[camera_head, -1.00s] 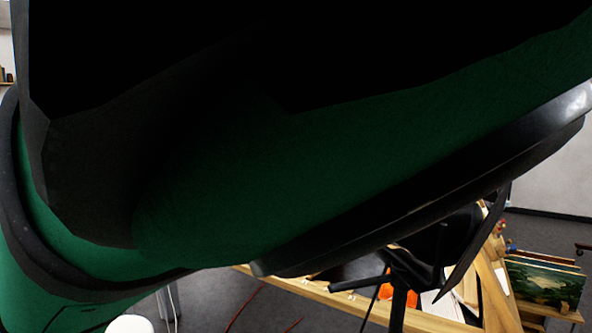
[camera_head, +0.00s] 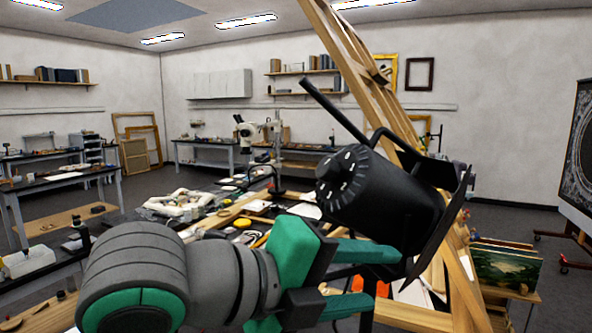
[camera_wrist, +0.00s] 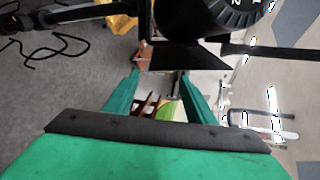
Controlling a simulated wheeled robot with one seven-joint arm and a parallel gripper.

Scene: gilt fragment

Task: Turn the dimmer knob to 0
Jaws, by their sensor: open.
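The dimmer knob (camera_head: 338,178) is a black ribbed dial with white numerals on the rear end of a black cylindrical lamp (camera_head: 398,207). The numerals are small; a 1 and a 2 seem to show, but I cannot tell the setting. The dial also shows at the top right of the wrist view (camera_wrist: 240,14), partly cut off. My gripper (camera_head: 385,277) has green fingers, open and empty. In the head view it lies below the lamp, with the knob above and left of its fingertips. I cannot tell whether a finger touches the lamp housing.
A thin black bar sticks up left from the lamp, and black flaps (camera_head: 446,220) stand at its right end. A wooden easel (camera_head: 385,105) rises behind. A cluttered worktable (camera_head: 262,213) lies behind my arm. Framed paintings (camera_head: 502,270) stand at the right.

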